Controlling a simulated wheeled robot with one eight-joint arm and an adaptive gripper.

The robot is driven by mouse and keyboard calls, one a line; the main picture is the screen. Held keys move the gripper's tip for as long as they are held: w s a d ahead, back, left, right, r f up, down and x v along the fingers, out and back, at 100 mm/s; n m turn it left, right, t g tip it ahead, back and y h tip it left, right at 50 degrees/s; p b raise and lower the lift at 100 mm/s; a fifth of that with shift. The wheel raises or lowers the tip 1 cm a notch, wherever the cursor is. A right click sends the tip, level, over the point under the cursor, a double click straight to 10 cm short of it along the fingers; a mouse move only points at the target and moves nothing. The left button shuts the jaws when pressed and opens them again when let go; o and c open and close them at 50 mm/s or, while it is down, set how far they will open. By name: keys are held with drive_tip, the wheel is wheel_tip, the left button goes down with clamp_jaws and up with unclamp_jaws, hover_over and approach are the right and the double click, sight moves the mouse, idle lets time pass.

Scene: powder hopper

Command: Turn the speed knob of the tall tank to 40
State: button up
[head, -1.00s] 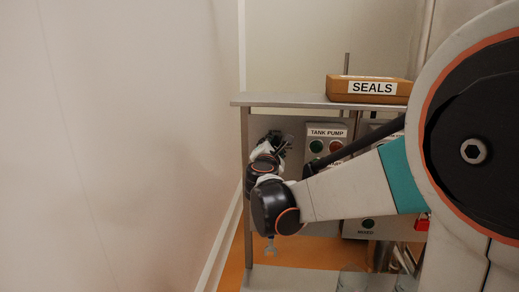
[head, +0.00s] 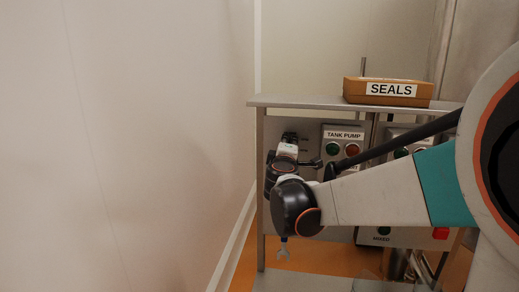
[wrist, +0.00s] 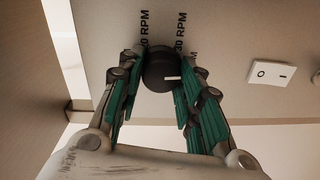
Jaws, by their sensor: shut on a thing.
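The dark round speed knob (wrist: 158,72) is in the wrist view, on a plain panel, with a short white pointer mark on its face at the lower right. RPM labels are printed beside it; one reads 30 RPM, another is partly hidden by a finger. My gripper (wrist: 162,54) has its green-padded fingers on both sides of the knob and is shut on it.
A white rocker switch (wrist: 271,72) is right of the knob. The TANK PUMP box (head: 343,136) has green and red buttons. A SEALS box (head: 388,91) lies on the metal shelf (head: 300,101). A white wall (head: 120,150) stands close on the left.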

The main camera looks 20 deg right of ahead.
drive_tip(key=shift+m, duration=0.6)
drive_tip(key=o, duration=1.1)
drive_tip(key=shift+c, duration=0.2)
drive_tip(key=v, duration=1.2)
drive_tip(key=shift+s, duration=0.1)
